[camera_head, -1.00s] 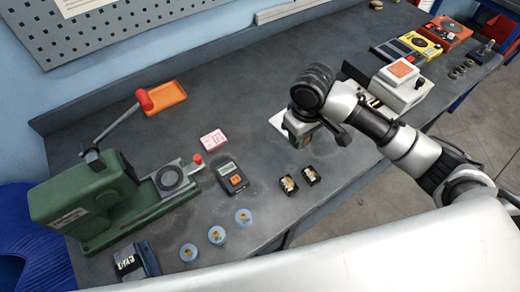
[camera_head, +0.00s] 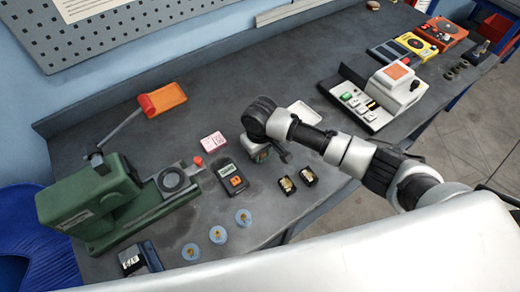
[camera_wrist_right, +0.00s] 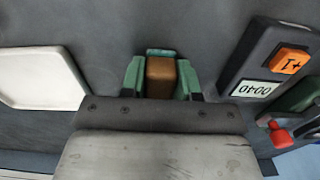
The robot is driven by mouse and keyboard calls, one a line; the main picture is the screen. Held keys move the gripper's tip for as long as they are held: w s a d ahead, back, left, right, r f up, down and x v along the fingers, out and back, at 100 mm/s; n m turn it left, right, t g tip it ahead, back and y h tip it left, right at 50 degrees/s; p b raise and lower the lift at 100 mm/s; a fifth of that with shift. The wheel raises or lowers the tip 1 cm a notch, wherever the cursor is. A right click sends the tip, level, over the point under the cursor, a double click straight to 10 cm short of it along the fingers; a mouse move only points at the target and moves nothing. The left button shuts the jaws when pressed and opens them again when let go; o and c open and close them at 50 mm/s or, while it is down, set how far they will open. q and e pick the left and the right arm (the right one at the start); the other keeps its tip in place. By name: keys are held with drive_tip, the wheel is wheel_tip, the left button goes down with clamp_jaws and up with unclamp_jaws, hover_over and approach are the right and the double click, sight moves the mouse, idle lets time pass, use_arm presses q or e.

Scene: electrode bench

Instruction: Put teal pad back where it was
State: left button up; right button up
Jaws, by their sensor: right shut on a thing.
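My right gripper (camera_wrist_right: 160,80) is shut on a small brown block (camera_wrist_right: 161,76) with a teal strip at its far end, which I take to be the teal pad (camera_wrist_right: 160,53). Green fingers stand on both sides of the block. In the head view my right gripper (camera_head: 260,155) is low over the bench, between the black meter (camera_head: 232,178) and a white tray (camera_head: 303,113); the held pad is mostly hidden there. I cannot tell whether the pad touches the bench. My left gripper is not in view.
The tray also shows in the wrist view (camera_wrist_right: 40,78), left of the gripper, and the meter (camera_wrist_right: 268,68) to its right. A pink box (camera_head: 213,141), two black-cased cells (camera_head: 297,181), blue discs (camera_head: 218,235) and a green press (camera_head: 100,205) stand nearby. Bench behind the gripper is clear.

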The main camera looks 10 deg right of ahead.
drive_tip(key=shift+f, duration=0.1)
drive_tip(key=o, duration=0.8)
drive_tip(key=shift+o, duration=0.2)
wheel_tip(320, 180, up, 12)
drive_tip(key=b, duration=0.1)
drive_tip(key=shift+r, duration=0.2)
